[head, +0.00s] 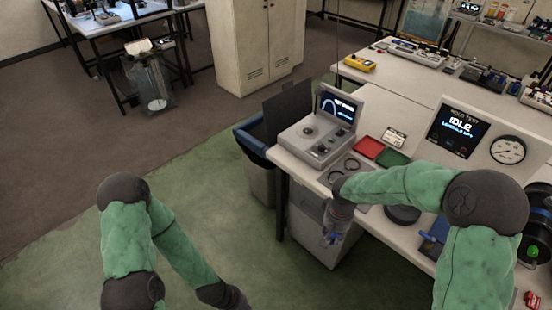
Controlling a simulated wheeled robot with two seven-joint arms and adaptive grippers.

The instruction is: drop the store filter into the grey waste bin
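A grey bin (261,182) with a blue rim and dark liner stands on the floor at the left end of the workbench, partly hidden by it. My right gripper (329,238) hangs over the bench's front edge, pointing down, to the right of the bin. I cannot make out the store filter for certain.
The workbench (313,178) carries a console with a screen (322,130), a red tray (369,148), a green tray (392,158) and a panel reading IDLE (457,131). A clear container (153,88) stands farther back. The green floor left of the bin is free.

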